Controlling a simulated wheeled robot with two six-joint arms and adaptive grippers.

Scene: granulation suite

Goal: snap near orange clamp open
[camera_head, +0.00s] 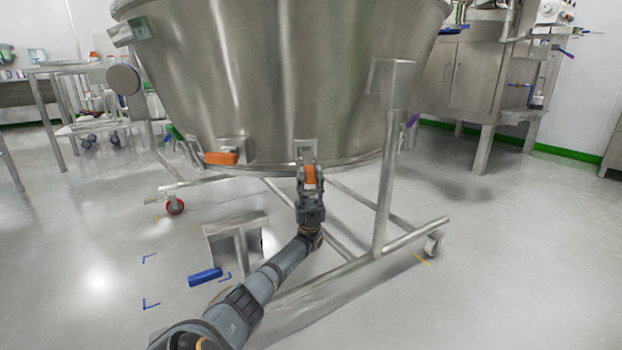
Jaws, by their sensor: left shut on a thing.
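The near orange clamp (311,176) sits at the lower rim of the big steel bowl (255,80), at the front middle. My left gripper (309,180) reaches up from below and is shut on this clamp; its fingers cover the clamp's sides. A second orange clamp (221,158) lies flat against the rim further left, apart from my gripper. My right gripper is not in view.
The bowl stands on a wheeled steel frame (383,190) whose post and lower bars are right of my arm. A small steel stand (235,226) and a blue handle (205,276) are left of my arm. Open floor lies at the left.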

